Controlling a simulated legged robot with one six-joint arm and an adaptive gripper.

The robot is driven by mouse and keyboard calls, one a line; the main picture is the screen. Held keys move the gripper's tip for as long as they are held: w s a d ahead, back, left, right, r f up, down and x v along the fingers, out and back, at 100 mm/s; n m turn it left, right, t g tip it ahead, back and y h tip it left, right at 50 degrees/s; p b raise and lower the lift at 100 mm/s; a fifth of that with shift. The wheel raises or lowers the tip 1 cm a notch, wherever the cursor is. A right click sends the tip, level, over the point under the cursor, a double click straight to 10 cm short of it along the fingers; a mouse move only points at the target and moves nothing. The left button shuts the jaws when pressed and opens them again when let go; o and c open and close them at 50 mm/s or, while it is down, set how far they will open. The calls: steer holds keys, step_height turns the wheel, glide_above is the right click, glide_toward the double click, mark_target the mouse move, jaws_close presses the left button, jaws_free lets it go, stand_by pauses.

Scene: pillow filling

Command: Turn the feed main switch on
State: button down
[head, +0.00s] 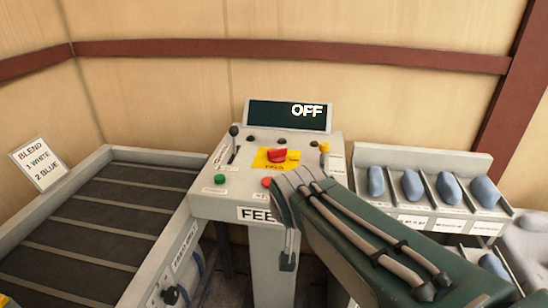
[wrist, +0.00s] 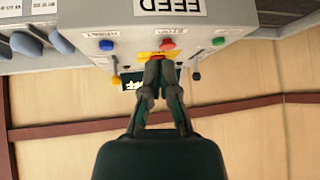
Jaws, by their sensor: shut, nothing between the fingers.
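The feed console (head: 210,205) stands in the middle of the head view, with a FEED label on its front. Its display (head: 288,115) reads OFF. A red switch handle (head: 277,156) sits on a yellow plate (head: 262,163) on the console top. My arm comes in from the lower right, and my fingertips cannot be made out clearly there. In the wrist view my gripper (wrist: 158,66) is shut and empty, its tips in front of the yellow plate and a bit of red. Whether they touch the handle cannot be told.
A black lever (head: 234,138), a green button (head: 220,179), a red button (head: 267,182) and a yellow-topped lever (head: 324,147) surround the handle. A slatted conveyor (head: 90,215) lies left. A rack (head: 425,155) with blue pillows stands right.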

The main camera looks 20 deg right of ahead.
steer(key=w+d+f+m+t, duration=0.2)
steer(key=w+d+m+t, duration=0.2)
steer(key=w+d+m, duration=0.55)
steer(key=m+t+y, duration=0.2)
steer(key=m+t, duration=0.1)
steer(key=m, duration=0.1)
glide_toward(274, 155)
steer(key=shift+m, duration=0.25)
steer(key=x, duration=0.6)
steer(key=shift+w+a+f, duration=0.1)
steer(key=shift+w+a, duration=0.1)
steer(key=shift+w, duration=0.55)
steer(key=shift+d, duration=0.1)
